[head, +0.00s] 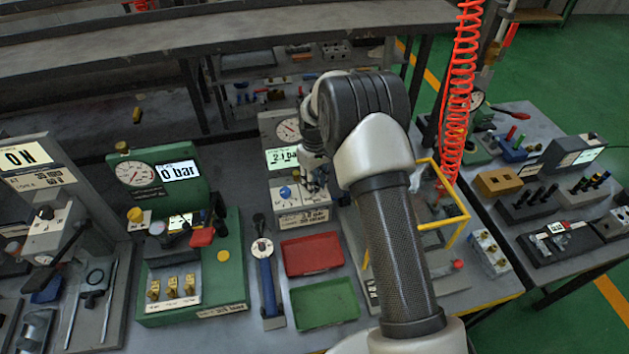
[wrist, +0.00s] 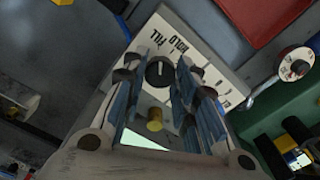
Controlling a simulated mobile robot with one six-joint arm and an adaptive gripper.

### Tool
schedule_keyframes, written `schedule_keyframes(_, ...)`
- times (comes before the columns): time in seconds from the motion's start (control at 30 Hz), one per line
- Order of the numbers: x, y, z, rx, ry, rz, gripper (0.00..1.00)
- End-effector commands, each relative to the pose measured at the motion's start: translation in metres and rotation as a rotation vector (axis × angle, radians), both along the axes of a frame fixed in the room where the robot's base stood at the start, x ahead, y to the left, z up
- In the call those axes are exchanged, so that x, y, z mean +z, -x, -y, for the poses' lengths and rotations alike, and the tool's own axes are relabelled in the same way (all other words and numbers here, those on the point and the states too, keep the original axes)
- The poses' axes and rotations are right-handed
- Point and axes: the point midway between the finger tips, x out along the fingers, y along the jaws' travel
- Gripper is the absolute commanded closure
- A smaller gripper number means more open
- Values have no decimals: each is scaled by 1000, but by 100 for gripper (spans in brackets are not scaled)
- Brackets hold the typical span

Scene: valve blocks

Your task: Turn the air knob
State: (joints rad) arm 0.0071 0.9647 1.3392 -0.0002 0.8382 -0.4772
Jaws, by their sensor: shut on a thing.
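The air knob (wrist: 158,71) is a round black knob with a pale pointer line. In the wrist view it sits between the fingers of my gripper (wrist: 157,88), beside a white plate (wrist: 205,65) with black lettering that reads upside down, including FILL and HOLD. My gripper is shut on the knob, one blue-grey finger on each side. In the head view my gripper (head: 317,181) is at the grey valve block (head: 298,205), and the knob is hidden behind it. A display (head: 282,157) reading about 2.1 bar and a round gauge (head: 289,130) stand behind the block.
A blue knob (head: 285,192) is on the block's left side. A red tray (head: 311,255) and a green tray (head: 325,303) lie in front. A green station (head: 190,270) with a 0 bar display (head: 178,172) is left. A yellow frame (head: 445,222) stands close on the right.

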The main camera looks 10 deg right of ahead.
Motion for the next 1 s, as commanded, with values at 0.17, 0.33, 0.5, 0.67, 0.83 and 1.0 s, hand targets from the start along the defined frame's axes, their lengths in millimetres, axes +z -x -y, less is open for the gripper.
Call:
schedule_keyframes(0.17, 1, -1, 0, 67, 0, 3, 97)
schedule_keyframes(0.33, 1, -1, 0, 99, -1, 3, 97)
schedule_keyframes(0.5, 1, -1, 0, 108, -1, 3, 97)
schedule_keyframes(0.67, 1, -1, 0, 107, -1, 3, 97)
schedule_keyframes(0.83, 1, -1, 0, 107, -1, 3, 71)
schedule_keyframes(1.0, 0, -1, 0, 107, 0, 2, 59)
